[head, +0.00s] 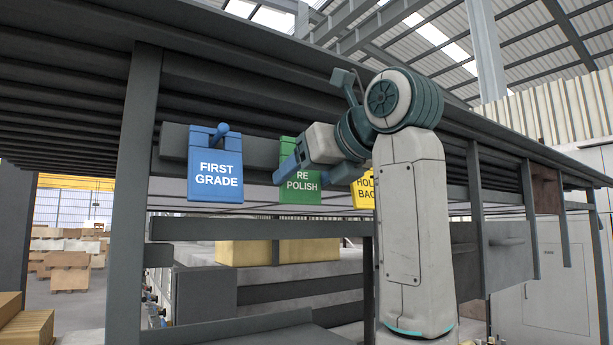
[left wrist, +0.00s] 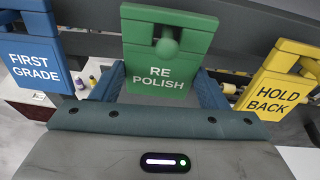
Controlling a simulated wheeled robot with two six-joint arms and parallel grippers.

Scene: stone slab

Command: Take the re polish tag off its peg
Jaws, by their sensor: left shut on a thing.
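The green RE POLISH tag (head: 302,190) hangs on the dark rail between two other tags, partly covered by my left gripper (head: 288,167) in the head view. In the left wrist view the tag (left wrist: 158,72) is upright, with its round green peg (left wrist: 167,46) showing in front of its upper part. My left gripper (left wrist: 158,88) has one blue finger at each side edge of the tag and is shut on it. The tag is still at its peg. My right gripper is in neither view.
The blue FIRST GRADE tag (head: 215,172) hangs to the left on its own peg (head: 221,130). The yellow HOLD BACK tag (head: 363,192) hangs close on the right, partly behind my arm. A dark upright post (head: 130,190) stands left of the tags.

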